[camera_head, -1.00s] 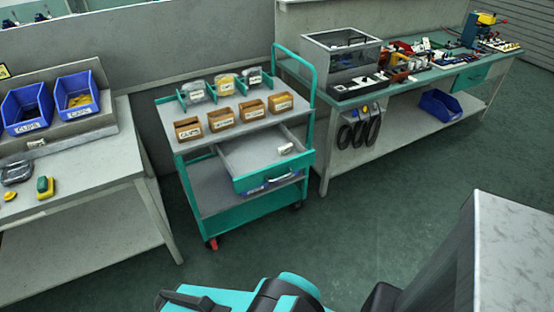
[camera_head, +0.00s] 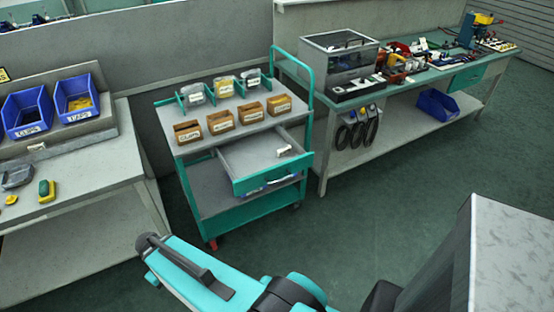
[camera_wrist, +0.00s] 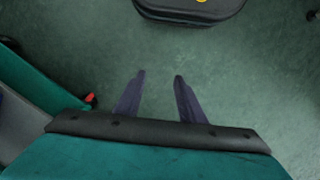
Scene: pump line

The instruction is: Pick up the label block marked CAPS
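A small white block (camera_head: 284,151) lies in the open drawer (camera_head: 258,159) of the teal cart in the head view; its marking is too small to read. Another small pale block (camera_head: 37,147) lies on the left bench below the blue bins; its marking cannot be read either. I cannot tell which of them is marked CAPS. My gripper (camera_wrist: 160,75) is open and empty, its two dark fingers apart above the green floor in the wrist view. My gripper's fingers do not show in the head view.
The teal cart (camera_head: 205,146) carries several labelled bins on top. Two labelled blue bins, one on the left (camera_head: 27,112) and one on the right (camera_head: 77,98), stand on the left bench. A cluttered workbench (camera_head: 425,80) stands at the right. A dark case (camera_wrist: 190,8) lies on the floor.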

